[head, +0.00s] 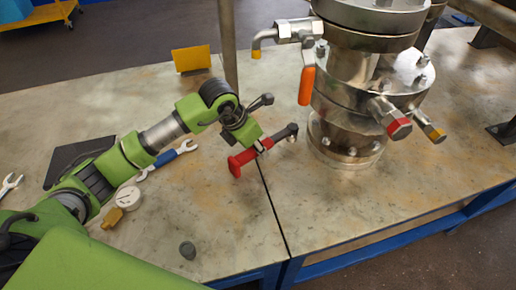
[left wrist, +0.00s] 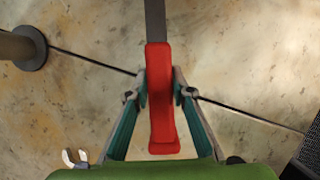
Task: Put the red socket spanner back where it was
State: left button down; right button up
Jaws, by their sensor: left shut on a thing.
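The red socket spanner has a red handle (head: 246,159) and a dark shaft and head (head: 282,136). My left gripper (head: 258,145) is shut on it and holds it over the table (head: 320,220), near the seam and in front of the flanged vessel. In the left wrist view the red handle (left wrist: 160,95) lies between the two fingers of my left gripper (left wrist: 160,97), with the dark shaft running out at the top. The gap between spanner and table is hard to judge. My right gripper is in neither view.
The steel flanged vessel (head: 345,125) stands right of the spanner, with an orange-handled valve (head: 307,85). A thin post (head: 228,45) and yellow plate (head: 191,58) stand behind.

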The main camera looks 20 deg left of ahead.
pick_arm(q)
jog(key=shift+r, duration=0.1)
jog(key=c, duration=1.8)
grip_release()
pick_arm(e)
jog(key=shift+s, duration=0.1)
pick_arm(q)
jog(key=shift+r, duration=0.15)
jog(key=p+v, duration=0.1)
jog(key=v, duration=0.9)
jog(key=shift+s+a+r, duration=0.1)
jog(key=shift+r, duration=0.2)
jog(key=shift+s+a+r, duration=0.1)
jog(key=shift+s+r, duration=0.15)
jog(key=shift+r, duration=0.25)
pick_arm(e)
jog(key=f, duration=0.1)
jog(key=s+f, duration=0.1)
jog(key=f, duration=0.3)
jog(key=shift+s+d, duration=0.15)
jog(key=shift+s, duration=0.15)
pick_arm(q)
jog(key=shift+f, duration=0.1)
